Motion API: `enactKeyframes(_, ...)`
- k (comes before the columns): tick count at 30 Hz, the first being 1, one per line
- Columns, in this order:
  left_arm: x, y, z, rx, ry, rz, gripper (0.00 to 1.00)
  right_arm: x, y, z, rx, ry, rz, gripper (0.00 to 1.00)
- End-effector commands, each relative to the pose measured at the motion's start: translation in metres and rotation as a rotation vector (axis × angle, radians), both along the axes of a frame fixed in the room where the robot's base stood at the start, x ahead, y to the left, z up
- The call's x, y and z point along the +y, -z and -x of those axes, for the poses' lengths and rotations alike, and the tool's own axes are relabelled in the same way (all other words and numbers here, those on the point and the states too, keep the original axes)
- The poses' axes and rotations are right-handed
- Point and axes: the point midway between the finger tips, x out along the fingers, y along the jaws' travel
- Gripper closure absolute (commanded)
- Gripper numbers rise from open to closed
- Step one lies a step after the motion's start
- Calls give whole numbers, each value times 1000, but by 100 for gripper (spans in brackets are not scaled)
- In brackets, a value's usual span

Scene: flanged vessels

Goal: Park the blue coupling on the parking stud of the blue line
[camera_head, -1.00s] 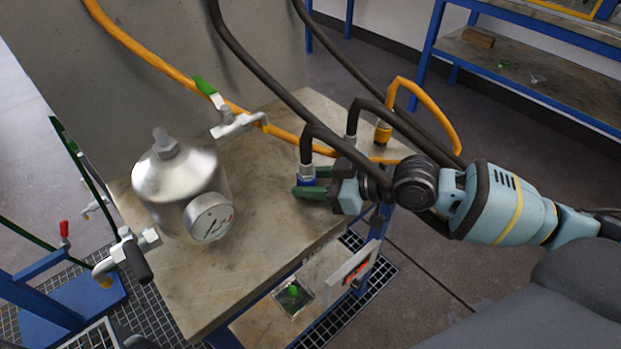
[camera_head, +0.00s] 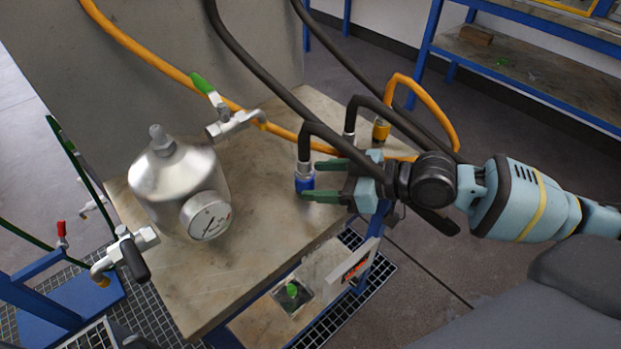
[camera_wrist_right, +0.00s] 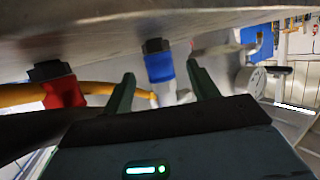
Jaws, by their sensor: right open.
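The blue coupling (camera_head: 304,183) stands upright on the table top at the end of a dark hose. In the wrist view, the right gripper's fingers (camera_wrist_right: 162,88) stand apart, one on each side of the coupling, with visible gaps. My left gripper is not in view.
A metal vessel (camera_head: 165,185) with a gauge (camera_head: 206,217) stands left on the table. A second dark hose ends at a coupling (camera_head: 349,140) behind; a red coupling (camera_wrist_right: 64,91) shows in the wrist view. A yellow coupling (camera_head: 381,131) and green-handled valve (camera_head: 232,124) are farther back.

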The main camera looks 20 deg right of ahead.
Motion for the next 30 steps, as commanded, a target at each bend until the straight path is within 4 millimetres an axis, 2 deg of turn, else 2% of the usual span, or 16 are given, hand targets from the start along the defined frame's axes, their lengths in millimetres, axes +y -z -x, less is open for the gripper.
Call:
enactKeyframes(6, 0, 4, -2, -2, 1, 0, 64, -22, -9, 18, 2, 1, 4, 41)
enactKeyframes(12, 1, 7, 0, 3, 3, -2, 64, -32, -15, 28, 1, 0, 1, 41)
enactKeyframes(30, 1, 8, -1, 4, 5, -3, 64, -35, -17, 30, -1, 0, -1, 41)
